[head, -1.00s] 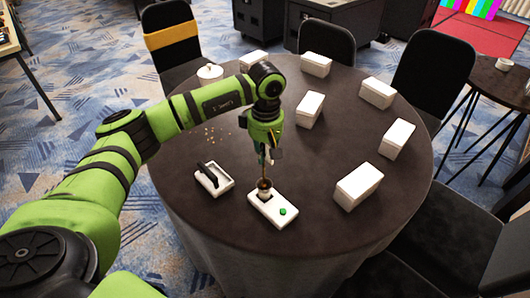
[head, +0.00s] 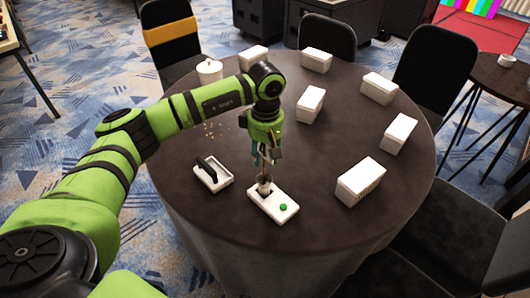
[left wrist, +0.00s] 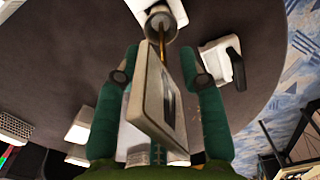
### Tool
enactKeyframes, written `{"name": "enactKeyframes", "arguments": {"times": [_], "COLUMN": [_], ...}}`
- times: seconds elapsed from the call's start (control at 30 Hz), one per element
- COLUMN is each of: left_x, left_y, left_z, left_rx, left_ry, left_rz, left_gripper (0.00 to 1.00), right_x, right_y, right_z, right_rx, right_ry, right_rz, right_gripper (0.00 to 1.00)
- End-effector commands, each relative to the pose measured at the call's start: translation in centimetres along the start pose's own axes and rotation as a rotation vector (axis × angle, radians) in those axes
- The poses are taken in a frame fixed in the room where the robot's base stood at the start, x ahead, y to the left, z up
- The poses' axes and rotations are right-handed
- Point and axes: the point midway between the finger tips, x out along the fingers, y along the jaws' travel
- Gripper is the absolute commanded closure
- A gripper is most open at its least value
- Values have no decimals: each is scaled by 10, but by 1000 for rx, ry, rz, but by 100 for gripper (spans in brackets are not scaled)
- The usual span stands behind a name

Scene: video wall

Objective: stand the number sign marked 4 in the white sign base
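My left gripper (head: 266,160) points down over the near side of the round table. Its teal fingers are open, one on each side of the pale number sign (left wrist: 158,95). The sign is a slab with a dark mark that I cannot read, seen at a steep angle. A thin brass stem runs from it to a round foot (left wrist: 162,22). The foot (head: 265,184) is at the far end of the white sign base (head: 266,209), which has a dark recess and a green dot. I cannot tell whether the foot is fully seated. My right gripper is not in view.
A white tray with a black handle (head: 212,173) lies just left of the base. Several white boxes, one here (head: 360,182), stand around the dark table (head: 310,240). A white cylinder (head: 209,71) stands at the back left. The table's near edge is clear.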

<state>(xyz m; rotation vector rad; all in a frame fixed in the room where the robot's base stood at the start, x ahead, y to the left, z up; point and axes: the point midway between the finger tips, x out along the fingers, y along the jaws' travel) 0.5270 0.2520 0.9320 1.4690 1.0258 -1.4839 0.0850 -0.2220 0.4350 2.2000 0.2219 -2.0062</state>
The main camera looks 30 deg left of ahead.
Motion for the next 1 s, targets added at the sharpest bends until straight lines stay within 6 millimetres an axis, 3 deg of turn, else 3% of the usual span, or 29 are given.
{"name": "enactKeyframes", "arguments": {"times": [0.23,0.37,0.8,1.0], "left_x": [0,-11,-98,-117], "left_y": [0,0,0,0], "left_z": [0,0,0,0], "left_rx": [0,0,0,0], "left_ry": [0,0,1,0], "left_rz": [-1,1,3,0], "left_gripper": [59,59,59,59], "right_x": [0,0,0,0], "right_y": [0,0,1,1], "right_z": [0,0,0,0], "right_rx": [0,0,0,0], "right_ry": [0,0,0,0], "right_rz": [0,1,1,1], "right_gripper": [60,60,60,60]}}
